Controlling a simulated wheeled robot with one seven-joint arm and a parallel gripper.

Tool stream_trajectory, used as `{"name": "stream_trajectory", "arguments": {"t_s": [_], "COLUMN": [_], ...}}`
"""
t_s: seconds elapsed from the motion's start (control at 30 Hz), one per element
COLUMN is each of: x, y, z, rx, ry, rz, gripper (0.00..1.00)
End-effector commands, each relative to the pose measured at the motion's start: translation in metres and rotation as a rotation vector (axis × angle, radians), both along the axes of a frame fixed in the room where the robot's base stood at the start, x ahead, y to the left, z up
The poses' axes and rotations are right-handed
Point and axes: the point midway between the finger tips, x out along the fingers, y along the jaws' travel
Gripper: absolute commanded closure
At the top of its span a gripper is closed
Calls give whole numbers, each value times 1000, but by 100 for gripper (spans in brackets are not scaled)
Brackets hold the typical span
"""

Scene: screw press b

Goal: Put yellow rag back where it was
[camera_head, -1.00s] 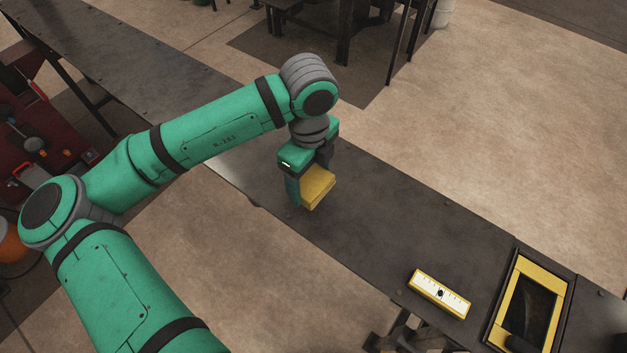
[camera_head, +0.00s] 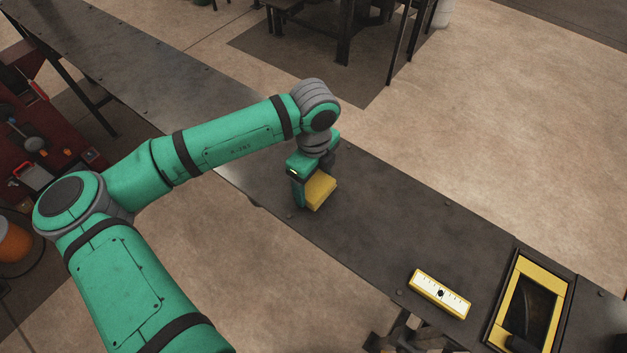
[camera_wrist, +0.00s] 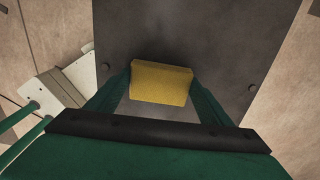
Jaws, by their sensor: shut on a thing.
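The yellow rag (camera_head: 320,191) is a thick folded block held in my gripper (camera_head: 315,188), over the dark metal bench (camera_head: 385,225). In the wrist view the rag (camera_wrist: 161,83) sits between the two green fingers of my gripper (camera_wrist: 161,88), which are shut on its sides. The bench top (camera_wrist: 180,35) lies beneath it. The rag is on or just above the bench; I cannot tell whether it touches. Its underside is hidden.
A yellow and white gauge box (camera_head: 440,293) lies on the bench at the right. Beyond it is a yellow-framed dark tray (camera_head: 537,268). The bench around the rag is clear. A red tool cart (camera_head: 45,150) stands at the far left.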

Motion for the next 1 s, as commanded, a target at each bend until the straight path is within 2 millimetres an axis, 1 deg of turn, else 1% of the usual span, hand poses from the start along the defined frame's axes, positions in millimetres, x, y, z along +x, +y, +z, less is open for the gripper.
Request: {"name": "stream_trajectory", "arguments": {"t_s": [0.07, 0.1, 0.13, 0.17, 0.43, 0.57, 0.67, 1.0], "x": [0, 0, 0, 0, 0, 0, 1, 0], "y": [0, 0, 0, 0, 0, 0, 0, -1], "z": [-3, -2, -2, -2, -1, 5, 18, 85], "rx": [-1, 0, 0, 0, 0, 0, 0, 0], "ry": [1, 0, 0, 0, 0, -1, -2, -1], "rz": [0, 0, 0, 0, 0, 0, 0, 0], "gripper": [56, 17, 10, 8, 8, 8, 8, 8]}}
